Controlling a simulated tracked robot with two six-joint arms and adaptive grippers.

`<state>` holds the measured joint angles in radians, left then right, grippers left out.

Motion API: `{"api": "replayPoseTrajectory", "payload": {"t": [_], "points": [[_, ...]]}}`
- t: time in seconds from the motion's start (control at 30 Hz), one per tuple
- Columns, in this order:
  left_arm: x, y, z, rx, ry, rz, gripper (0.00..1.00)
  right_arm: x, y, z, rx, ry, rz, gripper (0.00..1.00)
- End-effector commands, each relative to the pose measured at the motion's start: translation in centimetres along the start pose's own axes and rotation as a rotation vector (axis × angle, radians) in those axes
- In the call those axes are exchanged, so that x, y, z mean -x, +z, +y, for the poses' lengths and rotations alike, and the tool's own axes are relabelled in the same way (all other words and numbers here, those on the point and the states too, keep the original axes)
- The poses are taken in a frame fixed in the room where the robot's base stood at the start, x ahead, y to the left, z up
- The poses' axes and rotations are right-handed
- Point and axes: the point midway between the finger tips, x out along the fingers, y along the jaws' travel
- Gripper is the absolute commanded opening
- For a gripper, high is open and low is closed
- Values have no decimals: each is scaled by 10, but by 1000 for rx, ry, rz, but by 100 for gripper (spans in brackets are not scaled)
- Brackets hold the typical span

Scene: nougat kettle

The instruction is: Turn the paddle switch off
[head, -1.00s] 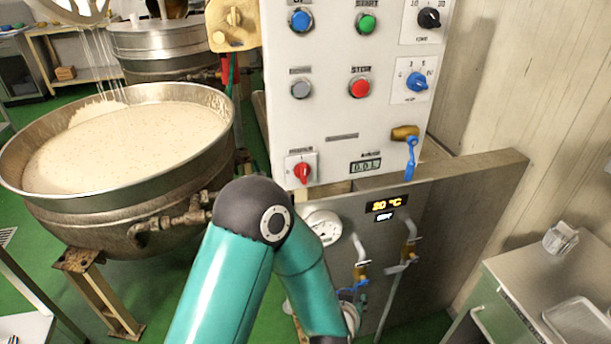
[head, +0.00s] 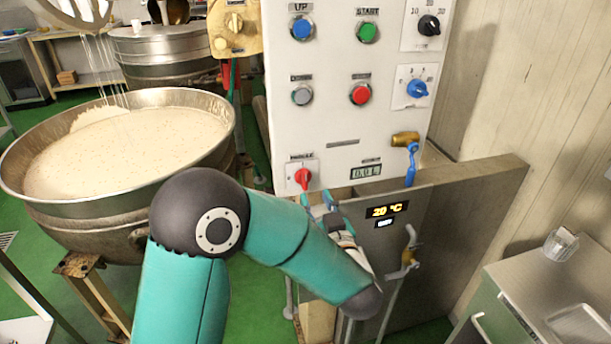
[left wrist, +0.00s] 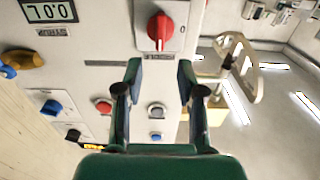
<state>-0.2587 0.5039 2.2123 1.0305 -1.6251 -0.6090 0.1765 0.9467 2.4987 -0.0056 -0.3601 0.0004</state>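The paddle switch (head: 303,178) is a red rotary knob on a pale plate at the lower left corner of the white control panel (head: 345,120). Its handle stands roughly upright. It also shows, inverted, at the top middle of the left wrist view (left wrist: 160,28). My left gripper (head: 318,199) is just below and slightly right of the knob in the head view. In the left wrist view its two fingers (left wrist: 158,74) are spread with nothing between them, and the knob lies beyond their tips. My right gripper is out of view.
Blue, green, grey and red buttons and two dials sit higher on the panel. A brass valve with a blue handle (head: 410,165) is right of the knob, beside the litre display (head: 366,171). The kettle (head: 125,150) stands at left, a steel table (head: 560,290) at right.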

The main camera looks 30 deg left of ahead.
Motion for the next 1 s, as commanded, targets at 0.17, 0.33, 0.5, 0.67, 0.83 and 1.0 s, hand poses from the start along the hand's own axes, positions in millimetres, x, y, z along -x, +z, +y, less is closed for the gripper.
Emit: {"api": "replayPoseTrajectory", "payload": {"t": [0.17, 0.33, 0.5, 0.67, 0.83, 1.0], "points": [[-40, -2, -1, 1, -5, 0, 39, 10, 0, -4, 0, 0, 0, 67], [-67, -1, 0, 0, -2, -1, 39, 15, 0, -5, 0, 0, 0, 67], [-82, 0, 0, 0, 0, -1, 39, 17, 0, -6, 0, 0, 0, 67], [-86, 0, 0, 0, 1, -1, 39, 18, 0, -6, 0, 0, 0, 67], [-86, 1, 0, 0, 1, -1, 39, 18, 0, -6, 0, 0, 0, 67], [-86, 0, 0, 1, 1, -1, 15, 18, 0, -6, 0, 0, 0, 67]]}}
